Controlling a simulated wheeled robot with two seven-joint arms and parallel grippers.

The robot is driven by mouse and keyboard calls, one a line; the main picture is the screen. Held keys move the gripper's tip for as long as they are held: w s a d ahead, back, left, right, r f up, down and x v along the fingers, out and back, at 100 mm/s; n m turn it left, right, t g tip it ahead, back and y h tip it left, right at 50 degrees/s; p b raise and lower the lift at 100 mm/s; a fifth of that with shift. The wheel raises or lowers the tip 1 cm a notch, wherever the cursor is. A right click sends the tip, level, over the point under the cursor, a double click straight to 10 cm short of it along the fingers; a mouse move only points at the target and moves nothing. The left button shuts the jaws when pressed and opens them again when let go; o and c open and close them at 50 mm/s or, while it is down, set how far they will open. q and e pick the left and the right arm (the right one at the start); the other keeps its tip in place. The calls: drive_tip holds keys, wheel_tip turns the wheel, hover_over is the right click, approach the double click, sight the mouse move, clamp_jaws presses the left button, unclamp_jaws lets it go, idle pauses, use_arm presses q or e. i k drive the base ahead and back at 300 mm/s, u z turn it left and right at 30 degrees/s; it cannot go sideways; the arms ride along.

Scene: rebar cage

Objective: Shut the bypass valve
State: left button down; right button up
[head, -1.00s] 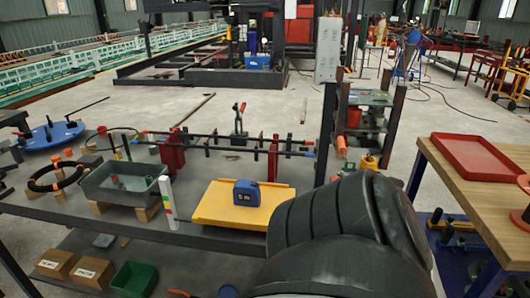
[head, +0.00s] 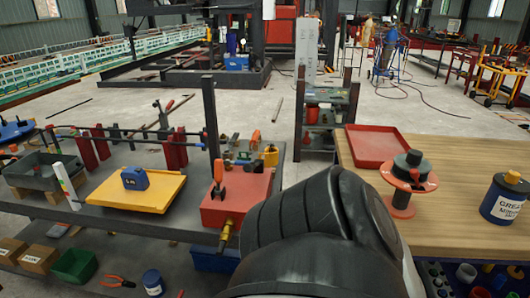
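No part is clearly readable as the bypass valve. A red box (head: 252,190) stands on the right end of the dark bench (head: 150,222). An upright orange handle (head: 218,170) rises at its left side, and a yellow, brass-like fitting (head: 226,235) sticks out low at its front. I cannot tell whether either is the valve, or whether it is open. Neither gripper is in view. A large black ribbed part of my own body fills the bottom centre and hides the box's lower right side.
A wooden table (head: 455,180) on the right carries a red tray (head: 376,146), an orange-and-black reel (head: 408,175) and a grease tin (head: 503,200). A yellow board (head: 150,197) with a blue tape measure (head: 134,178) lies left of the box. A dark post (head: 210,115) stands behind it.

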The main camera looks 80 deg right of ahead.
sight(241, 163)
drive_tip(key=z, duration=1.85)
